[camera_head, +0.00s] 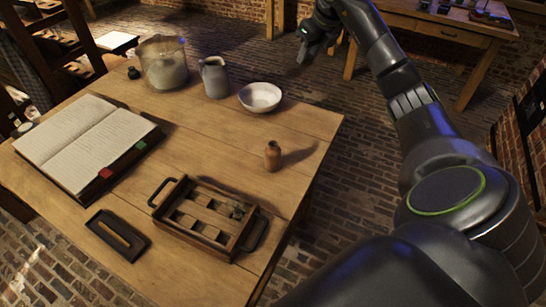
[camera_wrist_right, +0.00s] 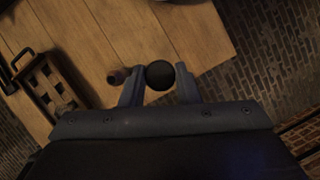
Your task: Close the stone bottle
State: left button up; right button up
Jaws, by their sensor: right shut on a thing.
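A small brown bottle (camera_head: 272,157), which I take to be the stone bottle, stands upright near the table's right edge. It also shows in the right wrist view (camera_wrist_right: 117,76), just left of my right fingers. My right gripper (camera_head: 303,52) is raised high, beyond the bowl in the head view. In the right wrist view its fingers (camera_wrist_right: 159,88) are shut on a dark round stopper (camera_wrist_right: 159,75), held apart from the bottle. I cannot make out the stopper in the head view. My left gripper is not in view.
The wood around the bottle is clear.

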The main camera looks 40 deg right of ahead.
aim_at(272, 152)
jog(key=k+l+u, duration=0.15)
jog(key=l, duration=0.4)
jog(key=k+l+u, duration=0.15)
jog(key=l, duration=0.4)
jog(key=k+l+u, duration=0.15)
jog(key=l, duration=0.35)
jog(key=k+l+u, duration=0.15)
jog(key=k+l, duration=0.2)
jog(key=k+l+u, duration=0.15)
jog(key=l, duration=0.4)
jog(key=k+l+u, duration=0.15)
jog(key=k+l, duration=0.25)
